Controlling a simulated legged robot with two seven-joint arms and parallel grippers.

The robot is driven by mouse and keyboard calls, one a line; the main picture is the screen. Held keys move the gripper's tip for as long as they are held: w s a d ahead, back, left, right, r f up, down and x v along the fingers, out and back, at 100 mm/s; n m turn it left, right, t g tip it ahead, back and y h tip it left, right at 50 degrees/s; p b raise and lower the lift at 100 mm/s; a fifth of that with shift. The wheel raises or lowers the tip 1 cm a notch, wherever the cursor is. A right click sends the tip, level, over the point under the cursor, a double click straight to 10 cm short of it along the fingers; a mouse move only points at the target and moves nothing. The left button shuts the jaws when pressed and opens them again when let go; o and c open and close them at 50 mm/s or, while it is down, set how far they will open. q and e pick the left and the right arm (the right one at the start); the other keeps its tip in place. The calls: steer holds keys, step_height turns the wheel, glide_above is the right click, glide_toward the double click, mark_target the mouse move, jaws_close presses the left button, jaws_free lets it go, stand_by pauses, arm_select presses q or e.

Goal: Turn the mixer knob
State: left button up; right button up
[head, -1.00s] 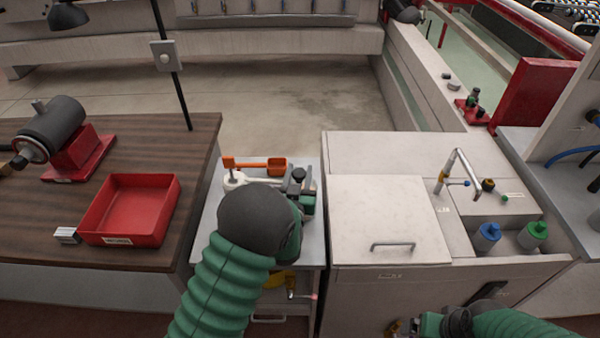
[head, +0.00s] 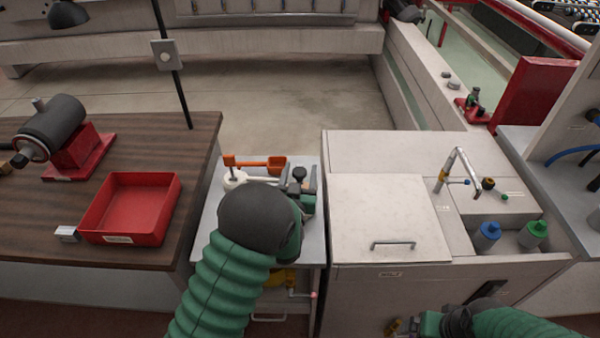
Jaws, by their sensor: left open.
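On top of the white cabinet, a bent metal spout (head: 460,165) stands at the right. A small dark knob with an orange-brown part (head: 488,184) sits just right of it, and a small blue tip is on its stem; I cannot tell for certain which is the mixer knob. My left gripper (head: 303,190) is open over the small grey side table, left of the cabinet and well apart from the spout and knob. My own forearm hides part of it. My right gripper (head: 396,327) shows at the bottom edge, low in front of the cabinet; its jaws are unclear.
The white cabinet (head: 370,150) has a lid with a handle (head: 393,245). A blue-capped bottle (head: 487,236) and a green-capped bottle (head: 533,234) stand in its recess. An orange scoop (head: 262,164) lies on the side table. A red tray (head: 133,207) sits on the wooden bench.

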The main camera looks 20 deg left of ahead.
arm_select(q)
steer(key=s+d+p, duration=0.2)
steer(key=s+p, duration=0.2)
steer(key=s, duration=1.2)
steer(key=shift+s+d+p, duration=0.3)
steer(key=shift+s+p, duration=0.05)
